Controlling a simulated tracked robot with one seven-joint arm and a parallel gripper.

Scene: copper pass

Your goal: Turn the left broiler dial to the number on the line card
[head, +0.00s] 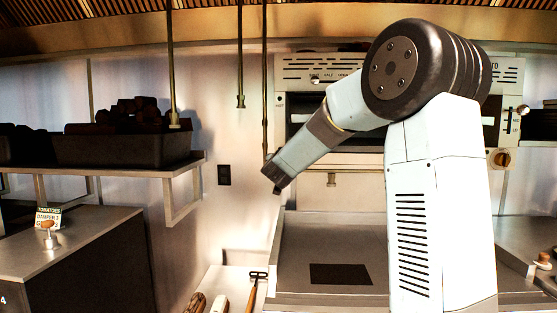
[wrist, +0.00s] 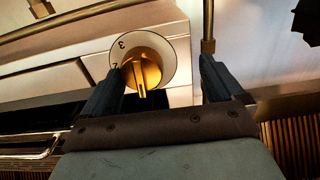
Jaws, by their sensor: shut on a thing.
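The left broiler dial (wrist: 142,72) is a brass knob on a white disc, with a tilted 3 and a partly hidden 2 at its left in the wrist view. The knob's ridge points down in the picture. My gripper (wrist: 166,66) is at the dial, one dark finger on each side of it. The left finger overlaps the disc and the right stands farther off; the contact is not clear. In the head view my gripper (head: 274,182) hides the dial. A small card (head: 48,218) stands on the left counter; its lower text is too small to read.
Brass rods (head: 240,70) hang near my gripper. A shelf (head: 185,162) at left holds a black bin (head: 120,150). Tools (head: 255,290) lie below on a light counter.

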